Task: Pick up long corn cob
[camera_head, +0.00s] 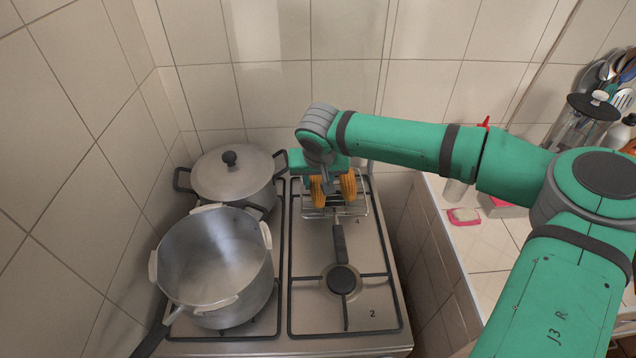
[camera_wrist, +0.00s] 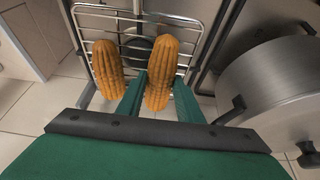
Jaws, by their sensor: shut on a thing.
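Two orange-yellow corn cobs are at the wire rack (camera_wrist: 136,16) on the stove. One cob (camera_wrist: 160,73) is between the fingers of my gripper (camera_wrist: 161,85), which is shut on it. In the head view, this is the left cob (camera_head: 317,192). The other cob (camera_wrist: 108,68) lies just left of the fingers in the wrist view, roughly parallel. In the head view it is the right cob (camera_head: 348,187). I cannot tell whether the held cob is clear of the rack. My fingers are mostly hidden in the head view.
A lidded pot (camera_head: 232,176) stands left of the rack, close to my gripper. A large open pot (camera_head: 214,262) stands in front of it. The front right burner (camera_head: 341,279) is empty. Tiled walls are behind and left. A counter (camera_head: 484,244) with a sponge is at the right.

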